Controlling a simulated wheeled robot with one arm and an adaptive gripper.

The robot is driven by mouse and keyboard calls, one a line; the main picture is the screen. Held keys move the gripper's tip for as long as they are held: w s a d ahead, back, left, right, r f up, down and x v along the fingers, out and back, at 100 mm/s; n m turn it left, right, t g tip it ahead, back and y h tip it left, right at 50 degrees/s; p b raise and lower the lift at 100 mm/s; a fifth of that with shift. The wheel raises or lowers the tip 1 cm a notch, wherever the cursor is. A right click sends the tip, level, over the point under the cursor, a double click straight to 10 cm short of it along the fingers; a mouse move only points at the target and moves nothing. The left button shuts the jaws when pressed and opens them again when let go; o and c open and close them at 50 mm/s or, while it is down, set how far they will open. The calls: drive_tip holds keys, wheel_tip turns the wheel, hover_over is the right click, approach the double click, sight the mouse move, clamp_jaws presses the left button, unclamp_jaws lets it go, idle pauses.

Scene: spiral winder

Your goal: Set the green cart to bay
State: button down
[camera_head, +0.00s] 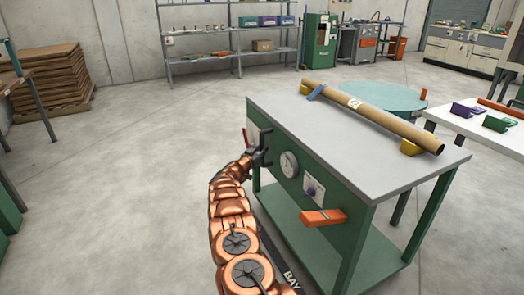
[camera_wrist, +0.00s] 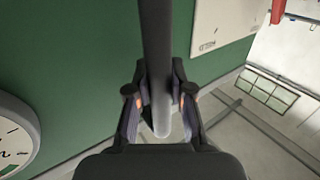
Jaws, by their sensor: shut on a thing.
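The green cart (camera_head: 335,262) stands right of centre in the head view, with a grey top and a green front panel. My gripper (camera_head: 262,152) is at the left part of that panel. In the wrist view my gripper (camera_wrist: 160,115) is shut on a dark grey bar (camera_wrist: 157,50), which runs down between its fingers beside the green panel. A dark strip lettered BAY (camera_head: 291,281) shows low beside the cart, partly hidden by my arm.
A cardboard tube (camera_head: 375,115) lies on yellow supports on the cart top. An orange handle (camera_head: 323,217) sticks out from the panel, near a round gauge (camera_head: 289,164). A round teal table (camera_head: 385,97) and a white table (camera_head: 475,125) stand behind. Floor at left is clear.

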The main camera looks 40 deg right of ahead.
drive_tip(key=shift+w+a+f, duration=0.15)
drive_tip(key=shift+w+a, duration=0.35)
drive_tip(key=shift+w, duration=0.05)
drive_tip(key=c, duration=1)
unclamp_jaws()
drive_tip(key=shift+s, duration=0.1)
drive_tip(key=shift+s+d, duration=0.3)
drive_tip(key=shift+d, duration=0.05)
drive_tip(key=shift+v, duration=6.05)
